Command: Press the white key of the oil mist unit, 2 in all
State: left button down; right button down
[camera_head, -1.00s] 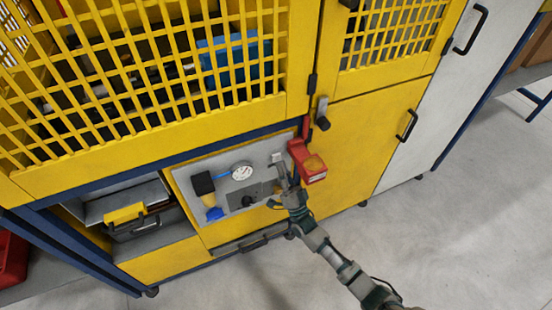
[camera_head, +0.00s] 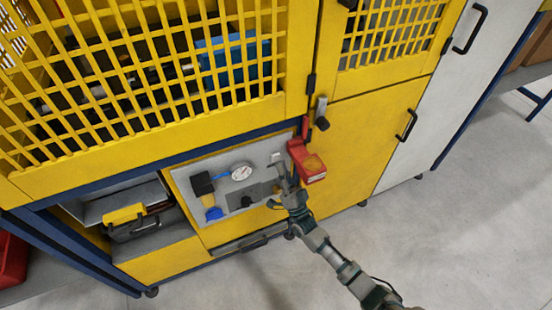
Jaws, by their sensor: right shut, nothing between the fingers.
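The oil mist unit sits in a grey recessed panel (camera_head: 232,165) low in the yellow machine front. On it are a round white gauge (camera_head: 241,171), a black part (camera_head: 202,184) with a blue base, and a dark knob (camera_head: 246,201). The small white key (camera_head: 275,156) is at the panel's upper right. My right gripper (camera_head: 281,170) is shut and empty, its tips just below the key; I cannot tell whether they touch it. The left gripper is not in view.
A yellow mesh guard (camera_head: 170,80) is above the panel.

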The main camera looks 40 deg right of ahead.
jog(key=shift+w, duration=0.2)
jog(key=shift+w+d+r, duration=0.1)
jog(key=shift+w, duration=0.1)
jog(key=shift+w, duration=0.35)
dwell(0.7)
jog(key=shift+s, duration=0.8)
